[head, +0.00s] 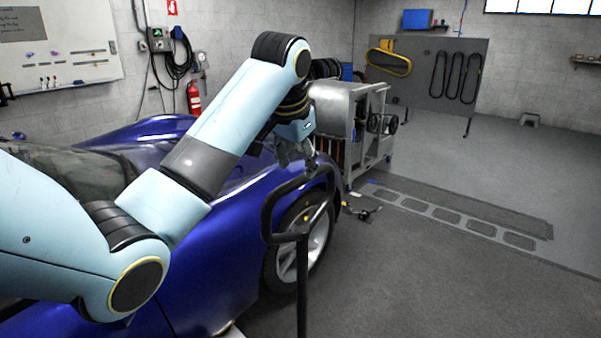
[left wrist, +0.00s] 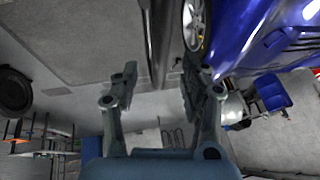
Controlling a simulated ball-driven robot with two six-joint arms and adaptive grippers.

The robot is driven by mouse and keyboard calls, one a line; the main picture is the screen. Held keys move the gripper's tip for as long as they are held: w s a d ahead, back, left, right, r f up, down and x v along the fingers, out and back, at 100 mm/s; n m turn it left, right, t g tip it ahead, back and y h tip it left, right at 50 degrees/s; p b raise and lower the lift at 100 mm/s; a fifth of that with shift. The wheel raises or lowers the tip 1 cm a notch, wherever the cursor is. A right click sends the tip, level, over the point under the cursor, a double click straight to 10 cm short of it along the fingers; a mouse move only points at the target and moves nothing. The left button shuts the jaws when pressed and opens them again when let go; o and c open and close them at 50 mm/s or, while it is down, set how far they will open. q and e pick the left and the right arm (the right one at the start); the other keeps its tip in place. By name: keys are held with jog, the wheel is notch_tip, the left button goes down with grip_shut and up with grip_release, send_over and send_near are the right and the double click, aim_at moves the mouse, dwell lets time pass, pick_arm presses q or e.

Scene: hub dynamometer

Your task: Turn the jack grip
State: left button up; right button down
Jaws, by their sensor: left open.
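The jack grip (head: 267,215) is a black bent loop on top of a dark upright post (head: 302,290), in front of the blue car's wheel in the head view. My left gripper (head: 297,163) is just above and behind the top of the loop, fingers pointing down. In the left wrist view, the left gripper (left wrist: 158,80) has its two fingers spread apart. A dark bar (left wrist: 157,40), seemingly part of the grip, comes in from the top between them, touching neither finger visibly. Its depth is hard to tell. My right gripper is in neither view.
The blue car (head: 215,235) lies directly left of and behind the grip. A grey metal machine (head: 340,105) stands behind my gripper. A small dark item (head: 362,211) lies on the floor. The floor to the right is mostly clear.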

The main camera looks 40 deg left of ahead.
aim_at(301, 177)
pick_arm(q)
jog(key=shift+x, duration=2.15)
grip_shut()
